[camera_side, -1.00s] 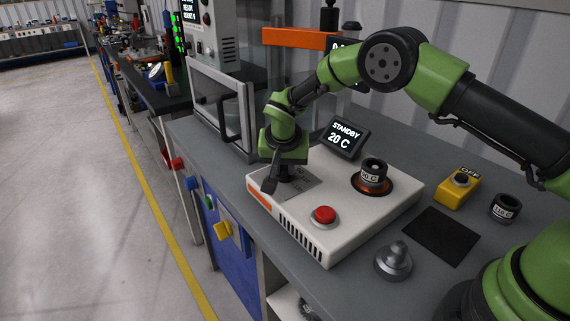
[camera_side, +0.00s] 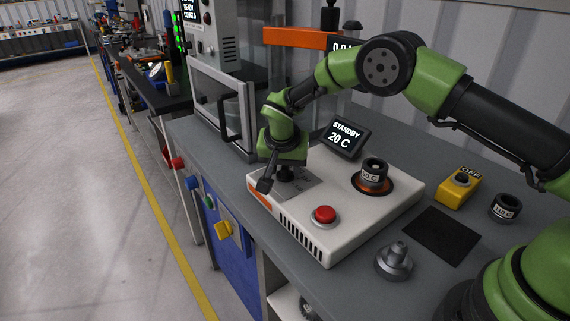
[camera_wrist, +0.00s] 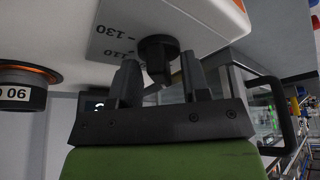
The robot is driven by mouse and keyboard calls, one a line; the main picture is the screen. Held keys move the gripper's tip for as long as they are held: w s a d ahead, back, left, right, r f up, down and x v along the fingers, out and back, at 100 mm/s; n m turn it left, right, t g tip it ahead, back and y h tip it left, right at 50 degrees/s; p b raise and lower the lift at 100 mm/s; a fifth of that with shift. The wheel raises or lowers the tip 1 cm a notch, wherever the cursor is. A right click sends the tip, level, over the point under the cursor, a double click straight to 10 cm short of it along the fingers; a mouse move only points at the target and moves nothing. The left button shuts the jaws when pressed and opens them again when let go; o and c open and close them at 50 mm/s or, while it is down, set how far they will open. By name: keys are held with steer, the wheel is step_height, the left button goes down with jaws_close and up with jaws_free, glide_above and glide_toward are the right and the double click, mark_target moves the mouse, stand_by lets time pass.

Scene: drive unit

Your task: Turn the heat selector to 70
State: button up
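The heat selector is a black knob (camera_side: 288,173) on a grey dial plate at the far left of the white unit (camera_side: 335,222). In the wrist view the knob (camera_wrist: 158,52) stands beyond my fingertips, with the marks 110 and 130 readable beside it. Where the knob points is not readable. My gripper (camera_side: 276,180) is over the selector. In the wrist view my gripper (camera_wrist: 161,68) is open, one finger to each side of the knob, with gaps visible. The display (camera_side: 345,138) reads STANDBY 20 C.
A red button (camera_side: 325,215) is near the front edge. A yellow switch box marked OFF (camera_side: 458,187), a collar marked 110 C (camera_side: 506,208), a black mat (camera_side: 441,236) and a metal cone piece (camera_side: 394,260) lie right.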

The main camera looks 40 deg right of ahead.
steer(key=v, duration=1)
